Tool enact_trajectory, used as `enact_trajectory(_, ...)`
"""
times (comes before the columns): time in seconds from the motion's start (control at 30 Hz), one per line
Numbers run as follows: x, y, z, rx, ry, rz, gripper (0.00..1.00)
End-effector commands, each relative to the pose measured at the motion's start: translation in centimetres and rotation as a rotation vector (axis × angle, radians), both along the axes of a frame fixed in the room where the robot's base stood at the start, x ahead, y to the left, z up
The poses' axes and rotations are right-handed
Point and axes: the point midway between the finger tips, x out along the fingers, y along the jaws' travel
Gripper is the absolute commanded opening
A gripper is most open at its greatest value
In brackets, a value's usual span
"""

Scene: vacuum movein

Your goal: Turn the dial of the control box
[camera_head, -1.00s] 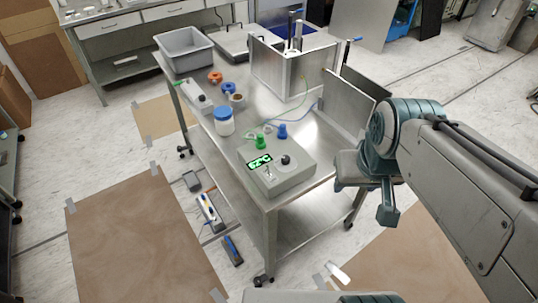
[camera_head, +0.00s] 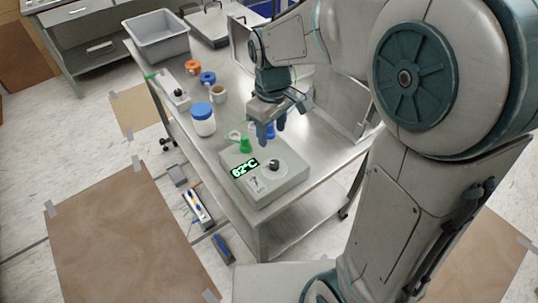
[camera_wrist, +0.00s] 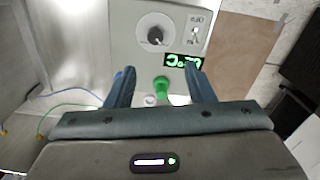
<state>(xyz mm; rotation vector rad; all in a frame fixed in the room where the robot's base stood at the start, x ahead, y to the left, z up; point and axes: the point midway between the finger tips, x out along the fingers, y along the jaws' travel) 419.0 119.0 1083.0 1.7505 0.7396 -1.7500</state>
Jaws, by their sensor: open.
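The control box (camera_head: 262,192) is a grey box on the near end of the steel cart. Its top carries a black dial (camera_head: 273,165), a lit green display (camera_head: 244,169) reading 62°C, and a small switch (camera_head: 256,183). In the wrist view the dial (camera_wrist: 155,36) sits on a pale round plate, ahead of my fingertips. My gripper (camera_head: 268,136) points down above the back part of the box, with its blue-grey fingers (camera_wrist: 160,80) apart and nothing between them in grip. A green connector (camera_wrist: 161,86) shows between the fingers in the wrist view; the blue connector is mostly hidden.
The steel cart (camera_head: 318,174) also holds a blue-lidded jar (camera_head: 203,120), a mug (camera_head: 218,95), orange and blue rings, a grey bin (camera_head: 158,42) and a second small box (camera_head: 174,92). Metal panels stand behind my arm. Cables (camera_wrist: 65,108) run behind the control box.

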Motion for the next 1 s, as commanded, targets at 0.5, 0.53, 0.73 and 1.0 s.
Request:
enact_trajectory(0.5,-0.1,-0.3,-10.1,-0.002,0.005,-0.009,0.49)
enact_trajectory(0.53,0.0,-0.3,-10.4,-0.001,0.004,-0.009,0.49)
enact_trajectory(0.73,0.0,-0.3,-11.9,-0.001,0.001,-0.008,0.49)
enact_trajectory(1.0,0.0,-0.3,-12.1,0.0,0.0,-0.009,0.49)
